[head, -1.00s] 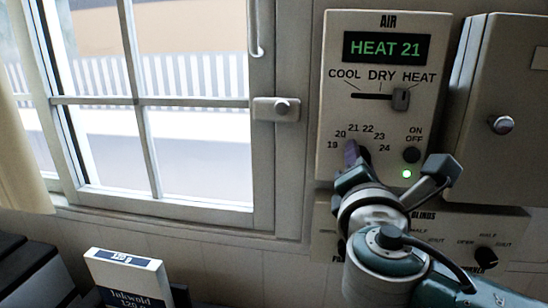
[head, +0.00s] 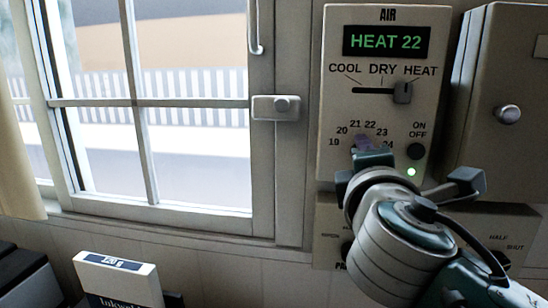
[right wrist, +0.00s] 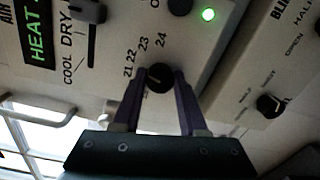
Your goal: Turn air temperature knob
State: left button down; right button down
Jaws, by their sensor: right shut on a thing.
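The air panel (head: 337,100) is on the wall right of the window. Its display (head: 387,41) reads HEAT 22 in green. The air temperature knob (right wrist: 159,77) is a small dark round knob below the 19 to 24 scale. In the right wrist view it sits between the two purple fingers of my right gripper (right wrist: 160,80), which is shut on it. In the head view my right gripper (head: 365,145) and wrist cover the knob. My left gripper is not in view.
The mode slider (head: 403,92) stands at HEAT. An on/off button (head: 415,151) and lit green lamp (head: 412,171) are close right of my gripper. A blinds panel (head: 327,222) is below, partly behind my arm. A metal box (head: 490,150) stands out on the right.

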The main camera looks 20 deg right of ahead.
dwell(0.3)
jog(key=shift+c, duration=2.2)
grip_release()
jog(key=shift+s, duration=0.1)
jog(key=b+v, duration=0.3)
jog(key=v, duration=0.6)
jog(key=shift+s+a, duration=0.25)
jog(key=shift+s, duration=0.05)
